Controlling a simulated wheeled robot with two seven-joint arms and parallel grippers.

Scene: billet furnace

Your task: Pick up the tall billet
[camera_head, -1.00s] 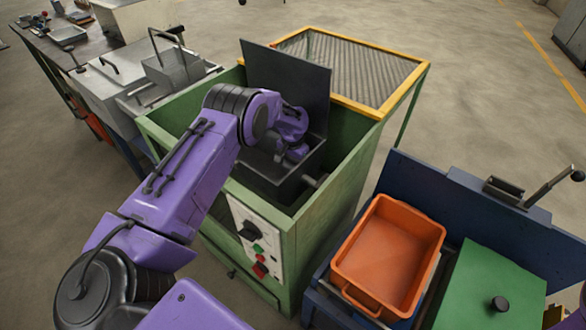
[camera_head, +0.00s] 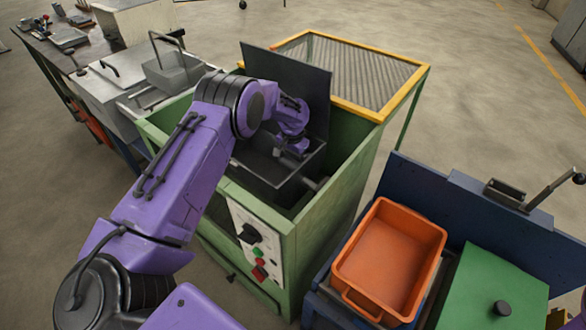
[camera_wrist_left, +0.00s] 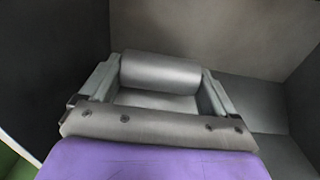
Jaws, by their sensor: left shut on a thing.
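In the left wrist view, a smooth grey metal cylinder, the billet (camera_wrist_left: 160,70), lies across between the two fingers of my left gripper (camera_wrist_left: 162,82). The fingers are shut on it, one at each side. In the head view, my left gripper (camera_head: 286,151) is inside the dark open chamber (camera_head: 262,178) of the green furnace, low in front of the raised dark lid. The billet is mostly hidden there by my purple wrist. My right gripper is not in view.
The green furnace (camera_head: 335,190) has tall walls around my wrist, and its dark lid (camera_head: 300,90) stands up behind. A yellow-framed mesh table (camera_head: 345,100) is beyond. An orange tray (camera_head: 390,262) and a green lid (camera_head: 495,290) are at right. A grey bench unit stands at left.

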